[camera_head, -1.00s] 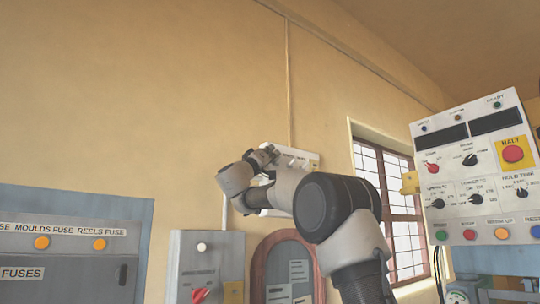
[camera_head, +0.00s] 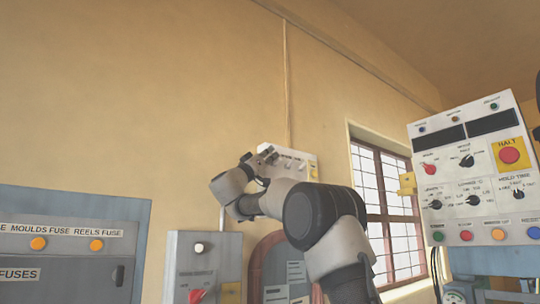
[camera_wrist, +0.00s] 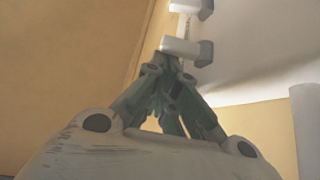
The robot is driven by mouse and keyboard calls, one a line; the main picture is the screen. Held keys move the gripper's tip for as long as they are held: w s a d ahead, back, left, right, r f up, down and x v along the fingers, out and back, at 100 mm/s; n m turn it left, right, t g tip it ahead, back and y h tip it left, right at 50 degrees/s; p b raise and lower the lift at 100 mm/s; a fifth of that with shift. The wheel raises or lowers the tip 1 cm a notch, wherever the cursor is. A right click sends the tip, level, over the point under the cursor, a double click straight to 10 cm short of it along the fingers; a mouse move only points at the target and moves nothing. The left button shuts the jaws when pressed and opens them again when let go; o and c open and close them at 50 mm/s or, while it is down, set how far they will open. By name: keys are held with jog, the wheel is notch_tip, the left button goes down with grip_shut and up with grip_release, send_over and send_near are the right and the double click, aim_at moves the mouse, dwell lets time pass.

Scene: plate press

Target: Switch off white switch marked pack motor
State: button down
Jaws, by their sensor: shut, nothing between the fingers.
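A white wall panel (camera_head: 302,163) is mounted on the yellow wall, partly hidden behind my arm in the head view. In the wrist view its pale face (camera_wrist: 265,50) fills the upper right. Two white switch-like parts stick out along its edge, a nearer one (camera_wrist: 188,50) and a farther one (camera_wrist: 188,6). I cannot read any label, so I cannot tell which is marked pack motor. My gripper (camera_head: 268,156) is shut and empty in front of the panel's left part. In the wrist view its fingertips (camera_wrist: 170,62) are close to the nearer white part; contact is unclear.
A control box (camera_head: 475,175) with knobs and a red halt button stands at the right. A grey box (camera_head: 205,255) with a red knob and a fuse cabinet (camera_head: 70,215) are lower left. A barred window (camera_head: 385,200) is behind. The wall above is clear.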

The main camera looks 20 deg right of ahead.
jog(key=m+g, duration=0.2)
jog(key=m, duration=0.1)
jog(key=f+m+g+h, duration=0.1)
jog(key=m+g, duration=0.2)
jog(key=m, duration=0.1)
jog(key=m+g, duration=0.3)
jog(key=shift+s+d+f+h, duration=0.1)
jog(key=shift+s+f+h, duration=0.2)
jog(key=shift+s, duration=0.1)
jog(key=shift+r, duration=0.1)
